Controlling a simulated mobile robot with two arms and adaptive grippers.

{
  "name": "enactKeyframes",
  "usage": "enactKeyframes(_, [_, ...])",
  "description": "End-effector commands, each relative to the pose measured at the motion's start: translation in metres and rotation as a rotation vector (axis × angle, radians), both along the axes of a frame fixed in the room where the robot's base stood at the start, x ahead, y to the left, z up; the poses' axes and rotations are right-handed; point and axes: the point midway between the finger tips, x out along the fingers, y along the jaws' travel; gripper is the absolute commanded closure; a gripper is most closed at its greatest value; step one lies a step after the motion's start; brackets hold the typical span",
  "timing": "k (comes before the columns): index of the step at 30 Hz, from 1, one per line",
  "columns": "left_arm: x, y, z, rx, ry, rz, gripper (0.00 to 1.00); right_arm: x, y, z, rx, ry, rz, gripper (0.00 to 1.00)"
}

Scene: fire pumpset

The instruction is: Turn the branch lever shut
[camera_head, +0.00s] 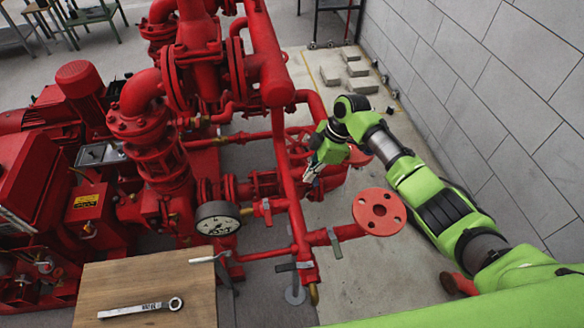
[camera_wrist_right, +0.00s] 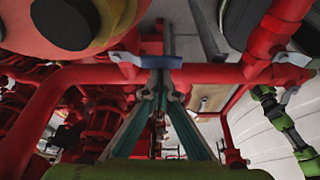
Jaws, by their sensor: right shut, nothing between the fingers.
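A grey lever (camera_head: 335,243) sits on the short red branch pipe that ends in a round flange (camera_head: 379,211). A second grey lever (camera_head: 293,267) is on the lower end of the long red pipe. My right gripper (camera_head: 311,174) is beside the long red pipe, farther back than these levers, with its fingers shut and empty. In the right wrist view, the shut fingers (camera_wrist_right: 160,90) point at a red pipe carrying a blue-grey lever (camera_wrist_right: 146,62). I cannot tell whether the fingertips touch it. My left gripper is not in view.
A pressure gauge (camera_head: 218,218) stands left of the long pipe (camera_head: 283,150). A wooden table (camera_head: 190,290) at the front holds a wrench (camera_head: 142,308) and another small tool. Red pumps and pipework fill the left. A grey block wall (camera_head: 500,110) bounds the right.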

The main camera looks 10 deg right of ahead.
Motion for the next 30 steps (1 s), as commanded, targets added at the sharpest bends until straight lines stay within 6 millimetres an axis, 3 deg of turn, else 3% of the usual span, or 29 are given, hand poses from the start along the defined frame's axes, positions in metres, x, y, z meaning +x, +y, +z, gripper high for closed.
enactKeyframes(18, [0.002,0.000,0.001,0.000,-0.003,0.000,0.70,-0.001,-0.005,-0.001,-0.006,0.002,-0.008,1.00])
enactKeyframes(23, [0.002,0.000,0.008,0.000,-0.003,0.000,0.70,-0.004,0.007,0.001,-0.004,0.003,-0.008,1.00])
enactKeyframes(27, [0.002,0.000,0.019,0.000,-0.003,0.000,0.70,-0.010,0.030,0.004,-0.002,0.001,-0.012,1.00])
enactKeyframes(30, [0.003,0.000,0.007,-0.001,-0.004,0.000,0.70,-0.007,0.019,0.021,-0.004,-0.007,-0.017,1.00])
